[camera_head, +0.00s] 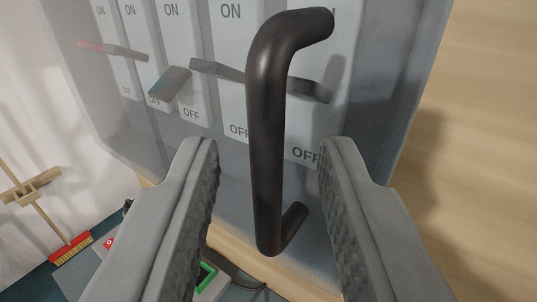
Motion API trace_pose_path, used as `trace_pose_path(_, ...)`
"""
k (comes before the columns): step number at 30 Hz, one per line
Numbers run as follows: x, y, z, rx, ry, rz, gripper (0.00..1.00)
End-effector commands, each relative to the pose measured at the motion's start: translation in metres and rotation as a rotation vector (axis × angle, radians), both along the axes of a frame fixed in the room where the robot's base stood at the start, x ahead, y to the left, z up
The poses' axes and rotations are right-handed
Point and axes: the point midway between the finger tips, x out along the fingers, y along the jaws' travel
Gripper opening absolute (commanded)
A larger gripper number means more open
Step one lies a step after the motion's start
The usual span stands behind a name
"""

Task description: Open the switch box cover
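The switch box (215,165) fills the upper middle of the head camera view, with its see-through cover (385,85) in front of the switches. A dark, bent bar handle (266,140) stands out from the cover. Behind the cover are several white switch panels marked ON and OFF, with levers across them. My gripper (268,165) is open, with one finger on each side of the handle's lower half. Gaps show between the handle and both fingers. The handle's lower end bends back toward the cover.
A wooden surface (480,150) lies to the right of the box. At lower left are a broom (72,247) with a red head and a white wall (40,110). A device with a green-framed part (205,277) shows low, partly hidden behind my left finger.

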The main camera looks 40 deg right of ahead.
Motion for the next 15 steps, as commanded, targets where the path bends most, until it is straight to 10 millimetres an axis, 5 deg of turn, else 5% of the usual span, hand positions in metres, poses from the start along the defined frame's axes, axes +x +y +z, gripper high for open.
trace_pose_path(5, 0.0000, 0.0001, -0.0002, 0.000, 0.000, 0.000, 0.33)
trace_pose_path(10, 0.0000, 0.0003, -0.0002, 0.000, 0.000, 0.000, 0.01)
trace_pose_path(15, -0.0001, 0.0003, -0.0002, 0.000, 0.000, 0.000, 0.00)
